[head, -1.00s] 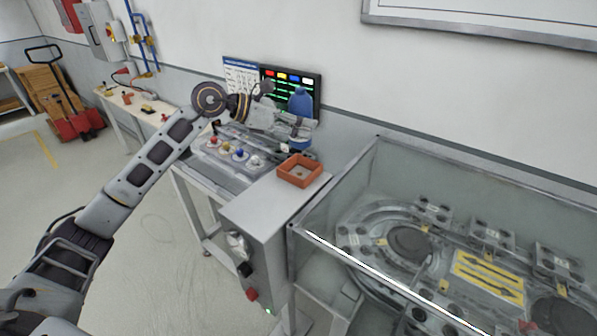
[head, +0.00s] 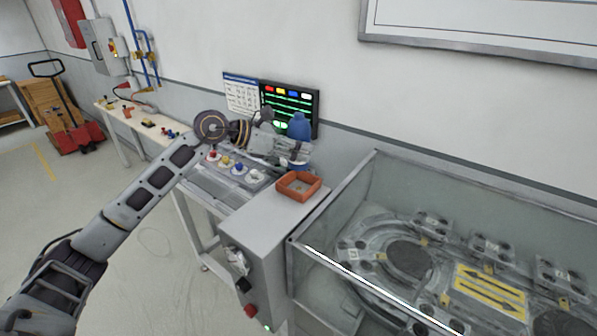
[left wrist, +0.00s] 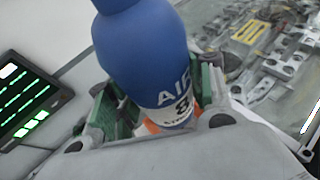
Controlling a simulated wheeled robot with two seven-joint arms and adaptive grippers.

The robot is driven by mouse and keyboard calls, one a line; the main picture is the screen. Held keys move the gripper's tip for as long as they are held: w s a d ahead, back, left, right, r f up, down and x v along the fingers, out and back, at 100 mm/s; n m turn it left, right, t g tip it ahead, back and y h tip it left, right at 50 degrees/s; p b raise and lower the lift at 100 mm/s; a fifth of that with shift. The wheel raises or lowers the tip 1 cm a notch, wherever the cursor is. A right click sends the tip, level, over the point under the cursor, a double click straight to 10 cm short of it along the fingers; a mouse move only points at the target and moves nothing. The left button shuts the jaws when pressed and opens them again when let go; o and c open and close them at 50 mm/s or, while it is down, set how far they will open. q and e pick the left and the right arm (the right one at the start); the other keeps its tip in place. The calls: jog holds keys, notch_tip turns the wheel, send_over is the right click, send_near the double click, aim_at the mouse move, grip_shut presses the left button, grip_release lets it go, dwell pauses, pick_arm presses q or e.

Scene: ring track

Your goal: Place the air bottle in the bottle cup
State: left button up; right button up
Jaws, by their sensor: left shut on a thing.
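The air bottle (head: 301,127) is blue with a pale label band and stands roughly upright in my left gripper (head: 298,152). In the left wrist view the bottle (left wrist: 143,50) fills the middle, with "AIR" lettering, and the green-padded fingers are closed on both sides of it. An orange square open holder (head: 300,196), which looks like the bottle cup, sits on the grey cabinet, just in front of and below the bottle. A bit of orange (left wrist: 150,126) shows behind the bottle in the wrist view. The bottle's base is partly hidden. My right gripper is not in view.
The grey cabinet (head: 262,222) has bare top around the holder. A bench with coloured knobs (head: 238,168) lies left of it, and a lit screen (head: 305,100) stands behind. A glass-walled ring track case (head: 330,215) is close on the right.

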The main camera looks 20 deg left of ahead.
aim_at(299, 169)
pick_arm(q)
jog(key=shift+f, duration=1.65)
jog(key=shift+f+p, duration=0.45)
jog(key=shift+f, duration=1.6)
jog(key=shift+f, duration=0.15)
jog(key=o, duration=1.3)
jog(key=shift+o, duration=0.2)
